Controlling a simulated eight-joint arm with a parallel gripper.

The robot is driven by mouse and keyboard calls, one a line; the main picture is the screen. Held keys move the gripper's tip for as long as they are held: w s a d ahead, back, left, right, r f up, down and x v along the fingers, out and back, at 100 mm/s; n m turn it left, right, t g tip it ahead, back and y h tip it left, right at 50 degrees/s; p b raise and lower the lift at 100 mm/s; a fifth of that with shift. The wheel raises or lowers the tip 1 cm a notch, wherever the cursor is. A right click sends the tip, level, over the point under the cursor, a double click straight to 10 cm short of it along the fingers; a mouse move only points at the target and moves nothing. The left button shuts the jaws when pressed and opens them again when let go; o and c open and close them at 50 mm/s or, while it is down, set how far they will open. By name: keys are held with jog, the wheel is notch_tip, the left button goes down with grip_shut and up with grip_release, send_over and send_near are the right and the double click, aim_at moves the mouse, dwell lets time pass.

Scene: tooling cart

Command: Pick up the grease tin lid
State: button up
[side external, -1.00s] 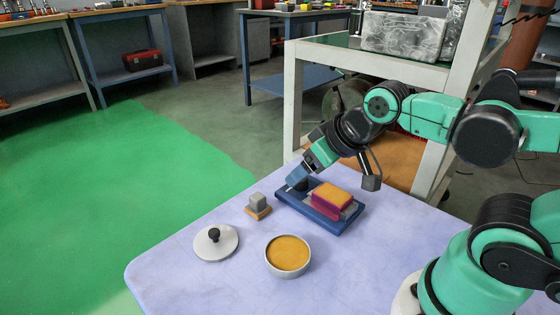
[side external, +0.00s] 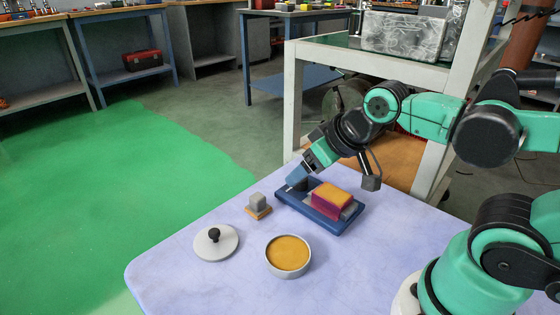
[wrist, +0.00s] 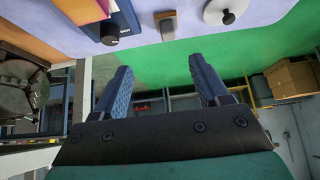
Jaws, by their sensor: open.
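The grease tin lid (side external: 216,244) is a pale grey disc with a black knob on top. It lies flat on the table, left of the open tin (side external: 288,256), which holds a yellow-orange fill. In the wrist view the lid (wrist: 216,17) is at the top right, cut by the frame edge, with its knob showing. My gripper (side external: 297,178) is at the far left end of the blue tray, apart from the lid. In the wrist view my gripper (wrist: 160,64) has its two blue fingers spread with nothing between them.
The blue tray (side external: 318,222) holds a yellow and magenta block (side external: 332,198) and a dark knob-like item (wrist: 110,35). A small grey block on an orange base (side external: 258,204) stands between tray and lid. The table is clear left of the lid and in front of the tin.

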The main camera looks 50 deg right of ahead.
jog(key=shift+c, duration=0.4)
jog(key=n+g, duration=0.7)
jog(key=n, duration=2.3)
send_over(214, 231)
jog(key=f, duration=0.5)
jog(key=shift+s+d+f, duration=0.1)
jog(key=shift+d+f, duration=0.2)
jog(key=shift+a+f+n, duration=0.35)
jog(key=shift+f+n, duration=0.25)
jog(key=shift+n, duration=0.1)
jog(key=shift+f, duration=2.65)
grip_shut()
